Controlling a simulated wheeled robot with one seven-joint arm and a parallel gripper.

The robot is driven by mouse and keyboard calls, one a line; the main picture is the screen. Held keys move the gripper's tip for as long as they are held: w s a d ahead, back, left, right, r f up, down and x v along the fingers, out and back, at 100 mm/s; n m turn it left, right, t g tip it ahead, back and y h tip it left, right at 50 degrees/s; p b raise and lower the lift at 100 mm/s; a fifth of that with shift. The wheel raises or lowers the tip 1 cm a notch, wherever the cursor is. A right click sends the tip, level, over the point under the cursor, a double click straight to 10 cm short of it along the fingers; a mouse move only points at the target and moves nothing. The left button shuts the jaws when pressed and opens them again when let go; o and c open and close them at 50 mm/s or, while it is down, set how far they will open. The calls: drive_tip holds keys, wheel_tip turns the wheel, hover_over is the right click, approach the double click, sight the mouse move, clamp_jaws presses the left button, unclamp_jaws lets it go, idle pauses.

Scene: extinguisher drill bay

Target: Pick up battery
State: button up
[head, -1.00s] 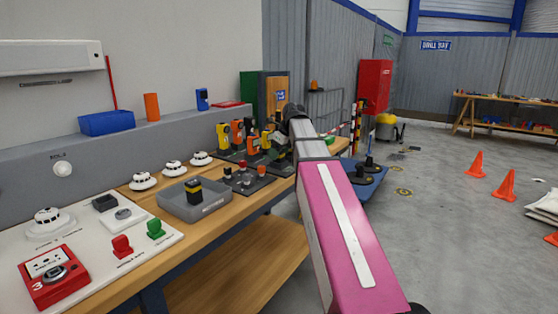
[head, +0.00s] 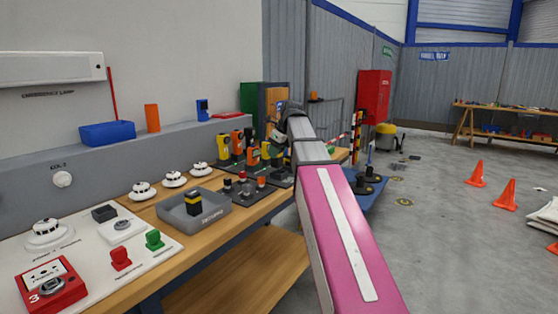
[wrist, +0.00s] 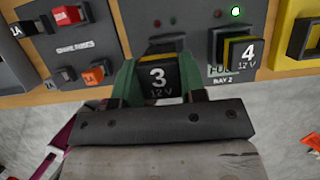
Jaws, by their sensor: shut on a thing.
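A black battery (wrist: 158,80) marked "3 12V" is between the green fingers of my gripper (wrist: 160,72) in the wrist view. The gripper is shut on it. A dark bay opening shows just behind its top; I cannot tell whether the battery is clear of it. Another battery (wrist: 241,53), marked "4 12V" with a yellow edge, sits in Bay 2 to the right, under a lit green light. In the head view my arm hides the gripper and battery 3. A yellow-banded black battery (head: 193,203) stands in a grey tray (head: 215,216).
A spare fuses board (wrist: 78,42) with red and orange fuses lies left of the gripper. A yellow-framed holder (wrist: 298,38) is at the right. Several orange and yellow devices (head: 237,145) stand at the back of the bench. Open floor lies right of the bench.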

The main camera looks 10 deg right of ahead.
drive_tip(key=s+a+r, duration=0.2)
drive_tip(key=a+r, duration=0.4)
drive_tip(key=a, duration=0.4)
drive_tip(key=shift+s+a+r, duration=0.15)
drive_tip(key=shift+s+a, duration=0.15)
drive_tip(key=shift+s, duration=0.05)
